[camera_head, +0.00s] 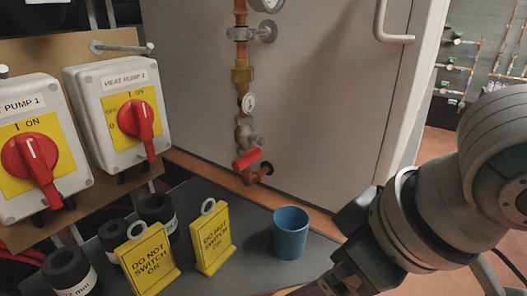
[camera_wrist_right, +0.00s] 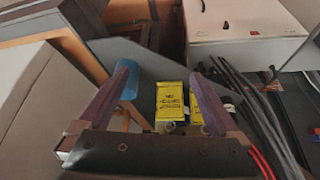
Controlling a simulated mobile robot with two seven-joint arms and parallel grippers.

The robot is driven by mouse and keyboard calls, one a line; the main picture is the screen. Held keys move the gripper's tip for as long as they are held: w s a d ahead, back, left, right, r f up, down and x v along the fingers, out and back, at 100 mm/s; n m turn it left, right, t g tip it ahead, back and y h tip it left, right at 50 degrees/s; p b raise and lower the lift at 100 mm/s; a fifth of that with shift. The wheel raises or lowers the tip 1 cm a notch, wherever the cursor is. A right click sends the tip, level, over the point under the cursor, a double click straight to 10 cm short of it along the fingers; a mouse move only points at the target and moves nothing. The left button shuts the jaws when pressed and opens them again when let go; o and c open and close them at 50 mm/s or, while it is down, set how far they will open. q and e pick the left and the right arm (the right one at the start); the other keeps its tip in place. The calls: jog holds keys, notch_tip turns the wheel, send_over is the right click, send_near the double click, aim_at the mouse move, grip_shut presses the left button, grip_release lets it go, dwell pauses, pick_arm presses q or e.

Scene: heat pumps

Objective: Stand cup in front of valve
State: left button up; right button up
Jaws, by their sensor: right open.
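The blue cup (camera_head: 291,233) stands upright on the dark grey shelf, right of the yellow signs. The valve (camera_head: 248,158) has a red handle and sits low on a copper pipe, behind and left of the cup. My left gripper is not in view.
Two yellow "DO NOT SWITCH ON" signs (camera_head: 148,262) (camera_head: 213,239) stand left of the cup. Several black rings (camera_head: 69,271) are at the far left. Two red rotary switches (camera_head: 133,119) (camera_head: 30,160) are above. Bare shelf (camera_head: 245,270) lies in front of the cup.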

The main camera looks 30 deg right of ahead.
jog(key=s+a+f+g, duration=0.1)
jog(key=s+f, duration=0.1)
jog(key=s, duration=0.7)
jog(key=shift+g+h, duration=0.3)
jog(key=shift+g, duration=0.1)
jog(key=shift+c, duration=0.2)
